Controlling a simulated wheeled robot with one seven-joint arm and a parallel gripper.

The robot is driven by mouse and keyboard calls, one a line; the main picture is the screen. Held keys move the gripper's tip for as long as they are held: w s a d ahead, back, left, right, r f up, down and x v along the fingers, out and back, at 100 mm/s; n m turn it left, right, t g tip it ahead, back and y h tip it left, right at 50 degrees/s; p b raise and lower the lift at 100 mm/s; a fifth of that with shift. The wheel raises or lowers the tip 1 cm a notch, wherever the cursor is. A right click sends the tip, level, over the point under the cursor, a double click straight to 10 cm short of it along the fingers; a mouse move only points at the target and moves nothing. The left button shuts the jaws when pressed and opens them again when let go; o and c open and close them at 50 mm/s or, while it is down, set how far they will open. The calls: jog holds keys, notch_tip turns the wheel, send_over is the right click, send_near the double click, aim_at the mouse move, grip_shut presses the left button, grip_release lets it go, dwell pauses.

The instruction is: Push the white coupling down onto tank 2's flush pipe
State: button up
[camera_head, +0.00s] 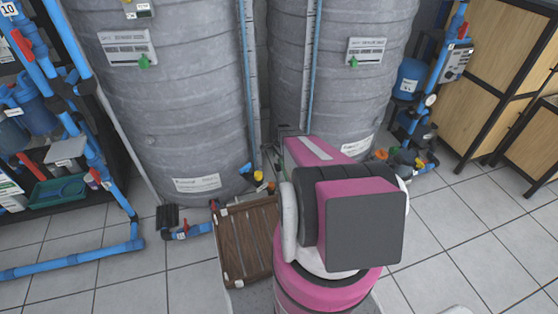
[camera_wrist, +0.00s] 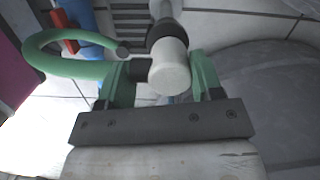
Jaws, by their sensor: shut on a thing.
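In the wrist view my gripper (camera_wrist: 168,76) has its green fingers on both sides of a white coupling (camera_wrist: 169,68), shut on it. The coupling is a short smooth white cylinder. A dark collar (camera_wrist: 165,32) and a paler pipe piece show directly beyond it, in line with it. I cannot tell how far the coupling sits over the pipe. In the head view two large grey ribbed tanks stand at the back, a left one (camera_head: 172,110) and a right one (camera_head: 345,85). My pink arm hides the gripper and coupling there; the tank numbers are not readable.
A green curved hose (camera_wrist: 45,38) lies close left of the fingers, near a red valve handle (camera_wrist: 71,46). A brown wooden crate (camera_head: 247,240) stands on the tiled floor beside my arm. Blue pipework (camera_head: 75,262) stands at left; wooden cabinets (camera_head: 505,75) stand at right.

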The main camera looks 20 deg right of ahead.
jog(key=r, duration=0.2)
jog(key=s+a+r, duration=0.1)
jog(key=shift+r, duration=0.1)
jog(key=s+a+r, duration=0.6)
jog(key=a, duration=0.2)
jog(key=shift+a, duration=0.2)
